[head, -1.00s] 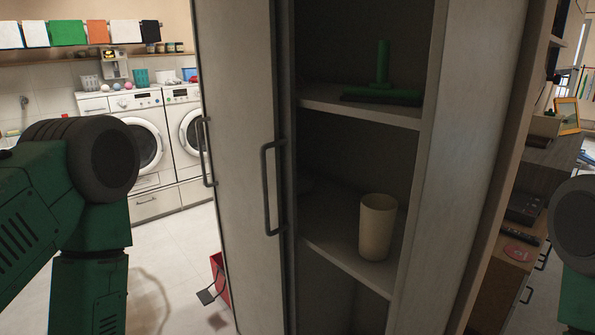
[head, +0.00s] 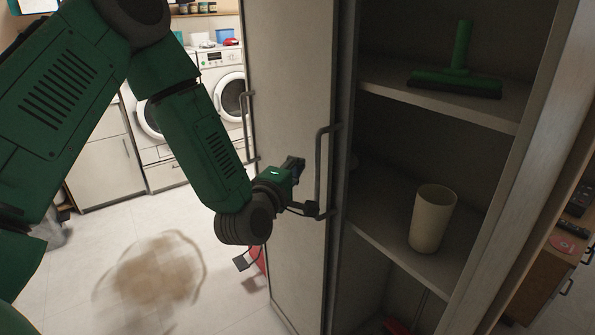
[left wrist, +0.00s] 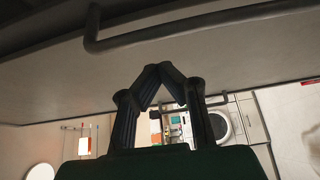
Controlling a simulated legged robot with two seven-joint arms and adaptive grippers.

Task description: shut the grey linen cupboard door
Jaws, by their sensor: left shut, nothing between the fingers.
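The grey cupboard door (head: 290,80) is a tall pale panel left of the cupboard's open shelves (head: 440,105), which are exposed. A dark bar handle (head: 321,170) is near its right edge, and a second handle (head: 248,125) shows at its left edge. My left gripper (head: 295,166) is in front of the panel, just left of the nearer handle; whether it touches is unclear. In the left wrist view my left gripper (left wrist: 165,72) has its fingertips together and empty, facing a pale panel (left wrist: 230,60), with a dark bar (left wrist: 190,32) across the top. My right gripper is not in view.
A beige cup (head: 432,220) and a green brush-like tool (head: 458,75) stand on the shelves. White washing machines (head: 222,85) are behind at left. A wooden unit (head: 545,270) is at right. A brown patch (head: 150,270) marks the open floor.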

